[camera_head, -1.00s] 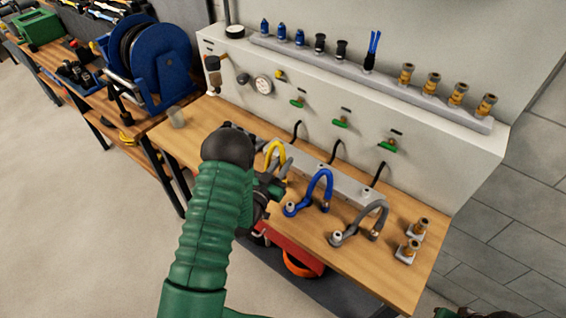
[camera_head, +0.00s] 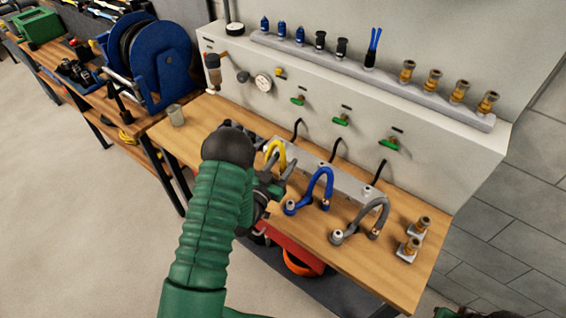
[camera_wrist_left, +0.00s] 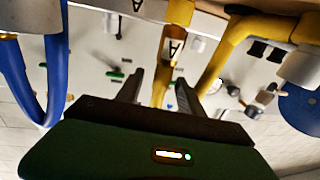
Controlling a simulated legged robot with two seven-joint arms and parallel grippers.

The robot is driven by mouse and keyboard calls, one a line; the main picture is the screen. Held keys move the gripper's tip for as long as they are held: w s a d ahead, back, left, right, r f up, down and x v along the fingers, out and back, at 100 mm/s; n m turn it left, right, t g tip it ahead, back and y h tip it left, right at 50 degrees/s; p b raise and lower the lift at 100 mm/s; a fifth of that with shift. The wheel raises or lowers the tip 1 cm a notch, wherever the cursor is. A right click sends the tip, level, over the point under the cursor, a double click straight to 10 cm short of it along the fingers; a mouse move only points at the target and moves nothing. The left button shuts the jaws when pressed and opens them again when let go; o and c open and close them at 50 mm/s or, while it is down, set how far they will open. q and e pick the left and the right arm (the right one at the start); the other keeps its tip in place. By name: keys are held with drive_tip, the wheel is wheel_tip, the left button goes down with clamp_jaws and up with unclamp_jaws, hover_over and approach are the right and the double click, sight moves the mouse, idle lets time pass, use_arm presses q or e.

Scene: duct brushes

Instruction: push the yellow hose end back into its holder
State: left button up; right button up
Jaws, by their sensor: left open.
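The yellow hose (camera_head: 276,152) arches above the wooden bench, just behind my left gripper in the head view. My left gripper (camera_head: 277,176) is open beside the yellow hose. In the left wrist view its two fingers (camera_wrist_left: 160,88) stand apart, with the tagged yellow part between or beyond them; contact cannot be told. The yellow hose's holder is mostly hidden behind my left arm. My right gripper is not clearly shown.
The blue hose (camera_head: 322,183) and grey hose (camera_head: 378,216) stand to the right on the bench (camera_head: 340,258). Brass fittings (camera_head: 409,247) sit at the right end. The panel (camera_head: 320,110) with green valves rises behind.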

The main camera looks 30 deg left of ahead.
use_arm(q)
drive_tip(key=s, duration=0.3)
drive_tip(key=s+b, duration=0.1)
drive_tip(key=s, duration=0.3)
drive_tip(key=s+f+b, duration=0.1)
drive_tip(key=s, duration=0.2)
drive_tip(key=shift+s+d, duration=0.2)
drive_tip(key=shift+d, duration=0.15)
drive_tip(key=s, duration=0.6)
drive_tip(key=shift+s+d+r, duration=0.15)
drive_tip(key=shift+s+d, duration=0.05)
